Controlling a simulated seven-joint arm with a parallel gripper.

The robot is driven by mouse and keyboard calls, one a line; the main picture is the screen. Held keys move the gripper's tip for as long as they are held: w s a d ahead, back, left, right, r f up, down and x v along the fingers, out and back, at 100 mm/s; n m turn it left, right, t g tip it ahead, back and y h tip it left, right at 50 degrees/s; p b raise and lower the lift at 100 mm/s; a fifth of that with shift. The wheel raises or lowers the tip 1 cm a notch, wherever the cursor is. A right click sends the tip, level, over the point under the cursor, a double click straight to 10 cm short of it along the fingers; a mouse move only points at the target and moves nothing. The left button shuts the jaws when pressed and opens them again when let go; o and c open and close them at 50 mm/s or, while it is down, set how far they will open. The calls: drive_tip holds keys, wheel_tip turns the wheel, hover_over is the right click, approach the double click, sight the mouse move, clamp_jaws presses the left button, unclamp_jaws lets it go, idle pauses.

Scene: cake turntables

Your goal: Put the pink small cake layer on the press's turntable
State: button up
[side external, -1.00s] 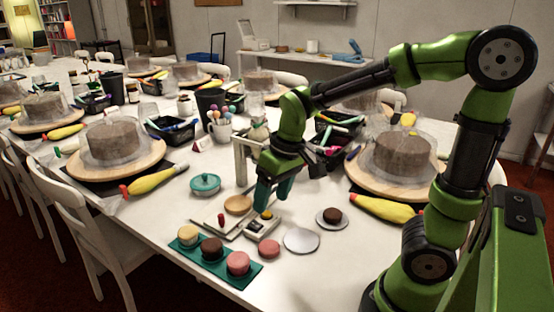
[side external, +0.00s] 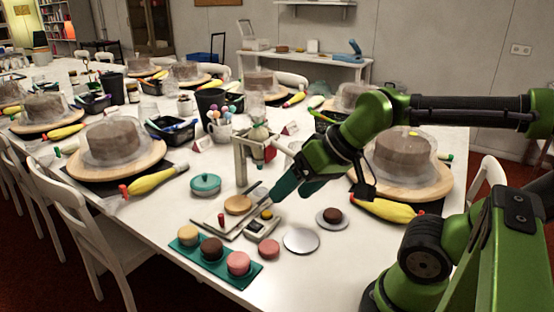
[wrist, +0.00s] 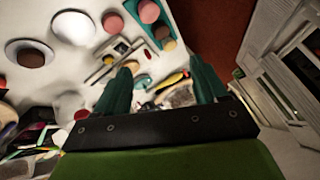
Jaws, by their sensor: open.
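Two pink round cake layers show. One pink layer (side external: 238,262) is at the right end of a teal tray (side external: 211,257), beside a dark brown layer (side external: 211,248) and a yellow one (side external: 188,235). A smaller pink layer (side external: 269,249) lies on the white table beside the tray; it also shows in the wrist view (wrist: 112,22). The white press frame (side external: 240,160) stands behind a tan round disc (side external: 238,204), which looks like its turntable. My gripper (side external: 280,191), with teal fingers, is open and empty above the table, right of the disc. Both fingers show apart in the wrist view (wrist: 163,75).
A control box (side external: 262,226) with a yellow button is in front of the disc. A silver disc (side external: 301,240) and a saucer (side external: 345,219) with a brown cake are to the right. Large covered cakes (side external: 112,145) stand farther away.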

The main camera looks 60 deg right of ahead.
drive_tip(key=w+d+f+n+g+h, duration=0.1)
drive_tip(key=w+d+f+g, duration=0.3)
drive_tip(key=w+f+g, duration=0.3)
drive_tip(key=n+h, duration=0.1)
hover_over(268, 245)
drive_tip(key=f, duration=1.1)
drive_tip(key=shift+s+a+f, duration=0.1)
drive_tip(key=shift+s+a, duration=0.1)
drive_tip(key=shift+s, duration=0.15)
drive_tip(key=shift+w+d+f, duration=0.1)
drive_tip(key=shift+w+f, duration=0.1)
drive_tip(key=shift+f, duration=1.3)
drive_tip(key=shift+w+d+f, duration=0.1)
drive_tip(key=shift+w+f, duration=0.05)
drive_tip(key=shift+f, duration=1.3)
drive_tip(key=c, duration=0.9)
